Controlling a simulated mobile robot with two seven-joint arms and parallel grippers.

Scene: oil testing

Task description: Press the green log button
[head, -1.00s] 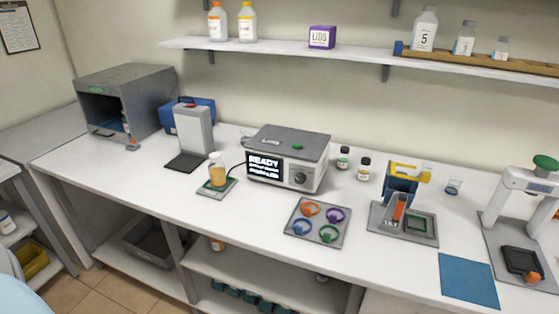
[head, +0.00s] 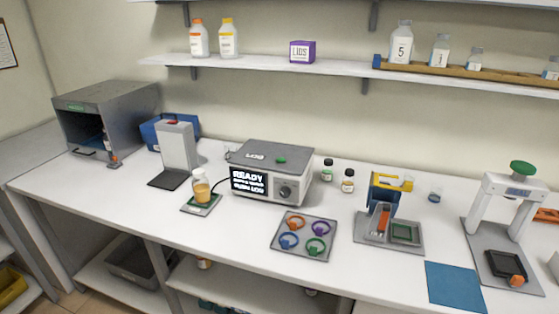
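The green log button (head: 281,160) is a small green disc on the top of the grey tester box (head: 270,152), which has "LOG" printed on its lid. The box stands at the middle of the white bench. Its front display (head: 248,181) reads "READY" with smaller lines below, the last looking like "PUSH LOG". A dark knob (head: 285,191) is to the right of the display. A jar of amber oil (head: 202,190) stands on a small green-topped pad (head: 200,204), with a cable running to the box. Neither of my grippers shows in the head view.
A tray with coloured rings (head: 304,253) lies in front of the box. Two small bottles (head: 347,181) stand to its right. A grey upright stand (head: 176,148) is to the left. A press with a green knob (head: 522,168) stands far right, beyond a blue mat (head: 455,287).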

